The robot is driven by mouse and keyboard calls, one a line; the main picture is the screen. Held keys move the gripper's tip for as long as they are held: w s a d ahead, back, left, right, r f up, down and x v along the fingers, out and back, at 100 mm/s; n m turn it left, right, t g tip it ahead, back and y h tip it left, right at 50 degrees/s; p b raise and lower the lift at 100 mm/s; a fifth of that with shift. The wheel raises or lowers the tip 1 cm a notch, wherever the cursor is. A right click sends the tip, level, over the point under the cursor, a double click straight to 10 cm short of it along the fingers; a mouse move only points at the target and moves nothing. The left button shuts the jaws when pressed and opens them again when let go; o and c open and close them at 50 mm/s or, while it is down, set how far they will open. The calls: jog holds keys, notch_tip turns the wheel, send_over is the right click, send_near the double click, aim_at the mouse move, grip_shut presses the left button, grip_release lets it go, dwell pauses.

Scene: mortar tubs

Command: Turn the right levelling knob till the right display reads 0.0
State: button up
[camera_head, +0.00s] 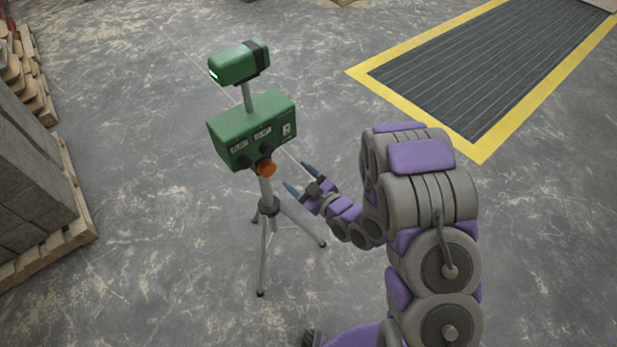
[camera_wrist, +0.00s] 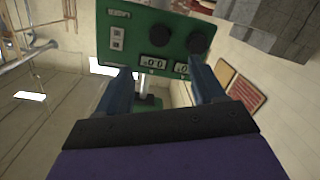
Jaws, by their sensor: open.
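A green levelling box (camera_head: 252,130) stands on a tripod. In the head view its right display (camera_head: 262,132) sits above the black right knob (camera_head: 266,149); the left display (camera_head: 239,147) and left knob (camera_head: 244,162) are beside them. The wrist view shows the panel upside down, with the right knob (camera_wrist: 160,38) and right display (camera_wrist: 154,62) toward the left. That display shows something like 0.0, too small to read surely. My gripper (camera_head: 297,177) is open and empty, its blue fingers apart from the box, to the right of and below the knobs.
An orange part (camera_head: 266,168) sits under the box at the top of the tripod (camera_head: 265,215). A green head (camera_head: 238,64) stands on a pole above the box. Stacked blocks on a pallet (camera_head: 70,215) are at left. A yellow-edged grate (camera_head: 480,65) lies at right; the floor between is clear.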

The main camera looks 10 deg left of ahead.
jog(key=shift+p+v, duration=1.9)
jog(key=w+d+m+g+h+b, duration=0.15)
jog(key=w+d+h, duration=0.35)
jog(key=d+h, duration=0.5)
jog(key=s+d+r+m+g+h+b, duration=0.1)
jog(key=s+d+r+m+h, duration=0.15)
jog(key=d, duration=0.35)
jog(key=s+d+r+m+g+h+b, duration=0.1)
jog(key=s+d+r+m+g, duration=0.2)
jog(key=d, duration=0.4)
jog(key=s+r+m+g+b, duration=0.1)
jog(key=s+r, duration=0.3)
jog(key=s, duration=0.6)
jog(key=s+r+m+g, duration=0.3)
jog(key=s+r+m, duration=0.1)
jog(key=s, duration=0.6)
jog(key=s+r+m+g+b, duration=0.1)
jog(key=s+r+m+g, duration=0.1)
jog(key=s, duration=0.9)
jog(key=shift+r+m+g+b, duration=0.3)
jog(key=shift+r+m+g, duration=0.15)
jog(key=shift+r, duration=0.5)
